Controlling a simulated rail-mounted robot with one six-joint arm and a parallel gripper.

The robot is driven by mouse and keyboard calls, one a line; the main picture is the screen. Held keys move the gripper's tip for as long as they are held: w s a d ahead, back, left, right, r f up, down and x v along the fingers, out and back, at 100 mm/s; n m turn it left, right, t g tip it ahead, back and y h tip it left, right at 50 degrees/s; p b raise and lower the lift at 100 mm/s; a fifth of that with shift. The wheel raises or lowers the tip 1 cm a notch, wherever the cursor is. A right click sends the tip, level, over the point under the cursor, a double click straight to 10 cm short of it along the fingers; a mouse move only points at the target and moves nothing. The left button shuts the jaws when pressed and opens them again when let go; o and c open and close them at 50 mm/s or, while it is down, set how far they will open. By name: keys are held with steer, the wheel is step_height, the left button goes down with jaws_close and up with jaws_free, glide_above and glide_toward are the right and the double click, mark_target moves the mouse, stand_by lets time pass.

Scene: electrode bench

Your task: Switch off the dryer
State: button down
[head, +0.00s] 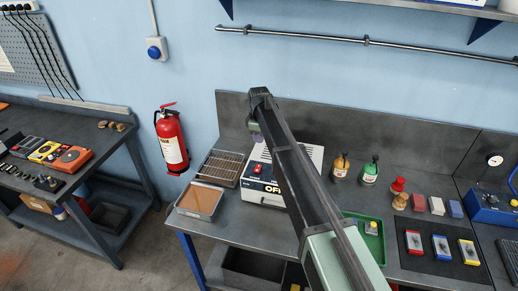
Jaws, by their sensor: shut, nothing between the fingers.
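The dryer appears to be the white box (253,184) on the middle bench, with a dark front strip whose lettering starts with "OF". A small red switch (258,169) sits on its upper left face; I cannot tell its position. My arm crosses in front of the dryer and hides its middle. My gripper (256,137) hangs at the far end of my arm, above and behind the switch in the picture. It is small and partly hidden by the arm, looks shut, and holds nothing visible. It appears apart from the switch.
Left of the dryer are a wire rack tray (224,166) and a tray with a brown surface (200,200). Right are an amber bottle (340,168), a green bottle (370,173), a green tray (372,243) and several coloured blocks. A fire extinguisher (171,140) hangs on the wall.

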mark_target(258, 168)
step_height(258, 168, down, 13)
steer(key=b, duration=1.2)
steer(key=shift+w, duration=0.1)
steer(key=shift+f+b, duration=0.4)
steer(key=shift+b, duration=0.05)
steer(key=shift+r, duration=0.3)
steer(key=shift+p, duration=0.35)
steer(key=shift+s+a+r, duration=0.15)
steer(key=shift+s+r, duration=0.15)
steer(key=shift+s, duration=0.45)
steer(key=shift+w+f, duration=0.1)
